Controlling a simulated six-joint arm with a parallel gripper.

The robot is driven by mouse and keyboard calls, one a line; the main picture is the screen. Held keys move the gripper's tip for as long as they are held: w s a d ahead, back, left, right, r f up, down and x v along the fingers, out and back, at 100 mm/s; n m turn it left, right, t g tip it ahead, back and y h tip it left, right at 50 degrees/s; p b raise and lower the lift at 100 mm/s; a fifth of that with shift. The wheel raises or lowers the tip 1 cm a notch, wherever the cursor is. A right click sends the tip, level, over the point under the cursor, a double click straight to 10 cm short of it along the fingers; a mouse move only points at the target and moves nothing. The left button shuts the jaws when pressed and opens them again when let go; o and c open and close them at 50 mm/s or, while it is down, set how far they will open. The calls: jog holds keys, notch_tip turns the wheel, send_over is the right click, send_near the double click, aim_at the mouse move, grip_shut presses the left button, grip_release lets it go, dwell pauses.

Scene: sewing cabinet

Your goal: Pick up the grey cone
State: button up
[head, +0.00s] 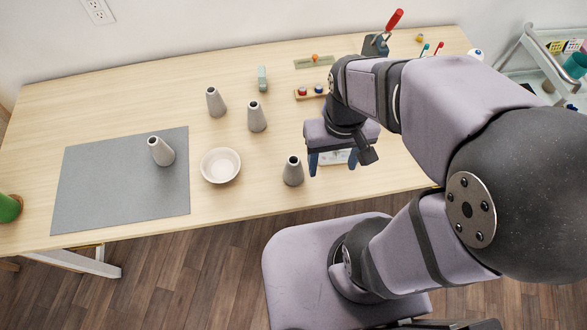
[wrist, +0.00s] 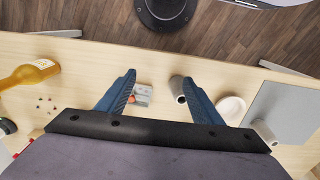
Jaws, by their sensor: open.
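Several grey cones stand upright on the table. One cone (head: 293,172) is near the front edge, just left of my gripper. Another cone (head: 161,152) stands on the grey mat (head: 120,200). Two more cones (head: 216,103) (head: 257,118) stand behind the bowl. My gripper (head: 333,168) is open and empty, pointing down above the table to the right of the front cone. The mat cone (wrist: 265,130) also shows there.
A white bowl (head: 220,166) sits between mat and front cone. A grey block with an orange piece (wrist: 141,94) lies below my fingers. A yellow bottle (wrist: 28,73) lies left in the wrist view. A teal-grey object (head: 262,78) and small trays (head: 311,92) stand behind.

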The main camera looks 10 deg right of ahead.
jog(key=r, duration=0.2)
jog(key=n+t+h+b, duration=1.3)
jog(key=n+b, duration=0.1)
jog(key=n, duration=1.3)
send_over(288, 174)
jog(key=v, duration=0.5)
notch_tip(288, 174, down, 19)
jog(key=shift+r, duration=0.25)
jog(key=shift+p+x, duration=0.5)
jog(key=shift+x, duration=0.6)
jog(key=shift+r+p+x, duration=0.2)
jog(key=shift+p+x, duration=0.15)
jog(key=shift+x, duration=0.6)
jog(key=shift+r+p+x, duration=0.25)
jog(key=shift+p+x, duration=0.05)
jog(key=shift+x, duration=0.7)
jog(key=shift+w+d+f, duration=0.1)
jog(key=shift+w+d, duration=0.3)
jog(key=shift+d, duration=0.1)
